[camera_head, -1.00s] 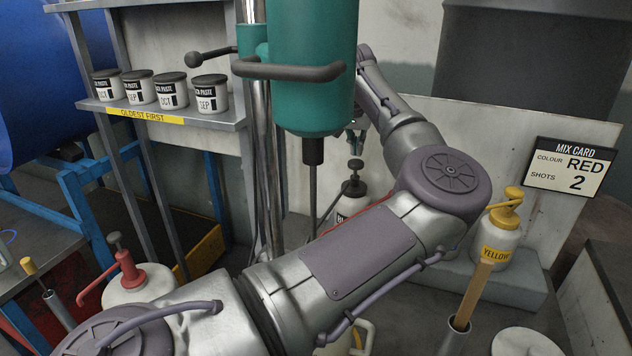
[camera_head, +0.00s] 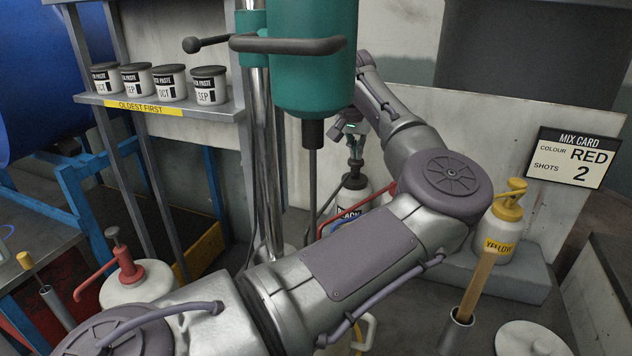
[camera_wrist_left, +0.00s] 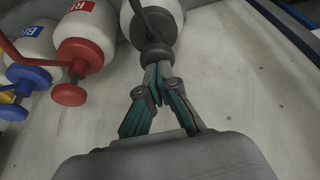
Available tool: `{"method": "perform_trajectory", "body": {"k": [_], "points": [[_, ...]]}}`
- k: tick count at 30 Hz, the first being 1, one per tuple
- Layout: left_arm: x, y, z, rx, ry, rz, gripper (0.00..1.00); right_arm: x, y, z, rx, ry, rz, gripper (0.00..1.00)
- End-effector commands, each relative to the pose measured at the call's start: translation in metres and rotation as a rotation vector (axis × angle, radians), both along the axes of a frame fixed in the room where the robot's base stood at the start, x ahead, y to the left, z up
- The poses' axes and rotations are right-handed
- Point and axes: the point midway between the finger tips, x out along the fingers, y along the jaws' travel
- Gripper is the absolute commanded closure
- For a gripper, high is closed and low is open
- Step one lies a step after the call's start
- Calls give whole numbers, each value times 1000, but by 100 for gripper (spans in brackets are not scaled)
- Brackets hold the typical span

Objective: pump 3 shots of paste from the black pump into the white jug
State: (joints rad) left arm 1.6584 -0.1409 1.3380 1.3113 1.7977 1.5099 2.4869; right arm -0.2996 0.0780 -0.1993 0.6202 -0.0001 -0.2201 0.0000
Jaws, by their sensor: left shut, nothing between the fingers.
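The black pump (camera_head: 354,182) tops a white bottle labelled BLACK (camera_head: 349,213), partly hidden behind my left arm. My left gripper (camera_head: 355,163) points down with its fingers shut and empty, tips on top of the pump head, which sits low on the bottle. In the left wrist view the fingertips (camera_wrist_left: 156,68) meet the round dark pump head (camera_wrist_left: 157,51). A cream handle (camera_head: 369,334), perhaps the white jug's, shows below my arm; the rest is hidden. My right gripper is not in view.
Red (camera_wrist_left: 81,40) and blue (camera_wrist_left: 36,42) pump bottles stand beside the black one. A yellow pump bottle (camera_head: 499,236) stands at right. The mix card (camera_head: 573,158) reads RED, shots 2. A teal machine (camera_head: 312,60) with a dark rod hangs in front.

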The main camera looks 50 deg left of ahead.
Motion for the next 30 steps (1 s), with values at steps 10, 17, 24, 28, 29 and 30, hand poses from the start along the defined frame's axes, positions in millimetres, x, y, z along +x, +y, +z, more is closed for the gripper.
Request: {"method": "perform_trajectory", "body": {"k": [10,17,24,28,29,30], "points": [[-1,-1,3,-7,9,-1,100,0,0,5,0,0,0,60],[-1,-1,18,-8,6,-2,100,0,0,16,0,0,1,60],[0,-1,32,-5,5,-1,100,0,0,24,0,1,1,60],[0,-1,32,-5,4,-1,100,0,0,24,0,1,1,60],[0,-1,32,-5,4,-1,100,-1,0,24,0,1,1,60],[0,-1,32,-4,5,0,100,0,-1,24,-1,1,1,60]]}}
